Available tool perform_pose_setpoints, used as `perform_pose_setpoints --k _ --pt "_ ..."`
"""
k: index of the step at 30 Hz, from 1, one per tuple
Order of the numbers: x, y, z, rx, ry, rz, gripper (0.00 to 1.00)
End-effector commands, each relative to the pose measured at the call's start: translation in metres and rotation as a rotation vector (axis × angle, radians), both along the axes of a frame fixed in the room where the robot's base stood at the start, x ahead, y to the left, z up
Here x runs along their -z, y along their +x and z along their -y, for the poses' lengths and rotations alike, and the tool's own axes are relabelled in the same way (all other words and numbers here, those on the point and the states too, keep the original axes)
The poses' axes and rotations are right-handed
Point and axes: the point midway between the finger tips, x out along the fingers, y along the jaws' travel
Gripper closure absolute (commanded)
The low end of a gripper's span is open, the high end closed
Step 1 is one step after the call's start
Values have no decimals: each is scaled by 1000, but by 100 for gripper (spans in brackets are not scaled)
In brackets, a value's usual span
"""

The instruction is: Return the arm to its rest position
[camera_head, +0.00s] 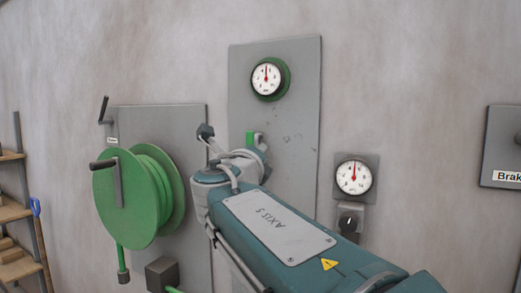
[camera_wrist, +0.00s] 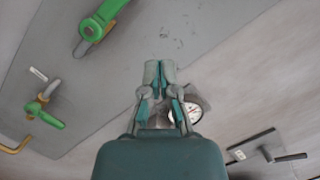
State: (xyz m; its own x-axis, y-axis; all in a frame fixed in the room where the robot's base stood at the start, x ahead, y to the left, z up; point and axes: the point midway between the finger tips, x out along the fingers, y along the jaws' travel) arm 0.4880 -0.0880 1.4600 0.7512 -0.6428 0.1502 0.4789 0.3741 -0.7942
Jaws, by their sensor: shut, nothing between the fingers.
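My arm (camera_head: 290,240), teal with an AXIS 5 plate, reaches up from the lower right in the head view, in front of the wall panels. My gripper (camera_wrist: 160,68) shows in the wrist view with its two grey and teal fingers together and nothing between them. It appears in front of a grey panel, with a white-faced gauge (camera_wrist: 183,130) partly hidden behind its right finger. In the head view I cannot clearly make out the fingers.
A green hose reel (camera_head: 140,197) is left of my arm. A green-rimmed gauge (camera_head: 267,77) is on the tall panel (camera_head: 295,140). Another gauge (camera_head: 354,175) sits above a black knob (camera_head: 348,221) at right. A green lever (camera_wrist: 100,25) shows in the wrist view.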

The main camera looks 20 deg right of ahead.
Motion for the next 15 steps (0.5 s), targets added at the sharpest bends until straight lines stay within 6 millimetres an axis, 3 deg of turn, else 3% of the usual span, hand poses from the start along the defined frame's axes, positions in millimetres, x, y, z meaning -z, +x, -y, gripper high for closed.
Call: perform_pose_setpoints --k 10,15 --pt "3 -12 -8 1 17 5 100" --pt "35 -28 1 -7 309 102 100"
